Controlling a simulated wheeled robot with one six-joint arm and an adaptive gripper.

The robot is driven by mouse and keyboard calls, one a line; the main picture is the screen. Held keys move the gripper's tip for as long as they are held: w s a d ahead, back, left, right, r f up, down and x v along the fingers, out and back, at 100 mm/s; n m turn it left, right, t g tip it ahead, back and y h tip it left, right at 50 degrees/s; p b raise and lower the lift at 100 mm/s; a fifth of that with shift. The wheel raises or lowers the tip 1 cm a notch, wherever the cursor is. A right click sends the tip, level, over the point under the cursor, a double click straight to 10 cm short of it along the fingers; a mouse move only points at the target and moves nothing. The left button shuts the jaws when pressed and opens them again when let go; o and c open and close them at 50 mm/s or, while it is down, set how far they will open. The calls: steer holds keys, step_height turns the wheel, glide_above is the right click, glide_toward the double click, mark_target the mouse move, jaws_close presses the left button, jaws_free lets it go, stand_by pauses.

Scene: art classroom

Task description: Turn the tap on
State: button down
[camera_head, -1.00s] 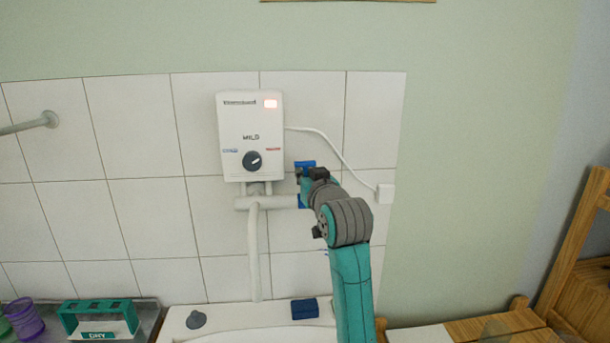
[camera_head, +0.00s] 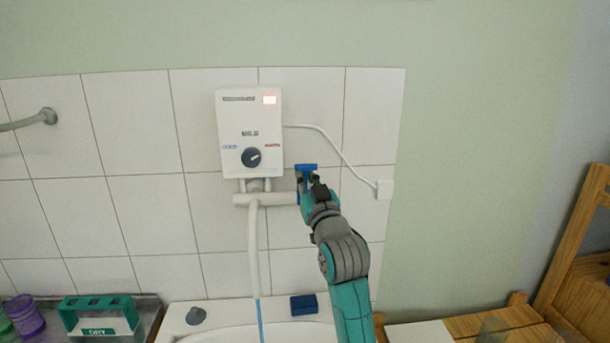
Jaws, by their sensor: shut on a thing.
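The tap (camera_head: 268,199) is a pale horizontal pipe fitting under a white wall water heater (camera_head: 235,105), with a long spout pipe (camera_head: 254,250) running down to the basin. A blue tap handle (camera_head: 306,167) shows at the fitting's right end. My gripper (camera_head: 310,183) is at the blue handle and shut on it; the wrist hides part of the contact. A thin blue stream of water (camera_head: 260,318) runs from the spout's lower end into the white basin (camera_head: 235,335).
A blue sponge-like block (camera_head: 304,305) and a grey stopper (camera_head: 196,316) sit on the basin rim. A green caddy (camera_head: 98,315) and purple cup (camera_head: 28,317) stand at left. A white cable leads to a wall box (camera_head: 384,189). Wooden furniture (camera_head: 580,270) is at right.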

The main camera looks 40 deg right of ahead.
steer(key=c, duration=1.2)
jaws_free()
steer(key=v, duration=1.2)
steer(key=shift+f, duration=0.15)
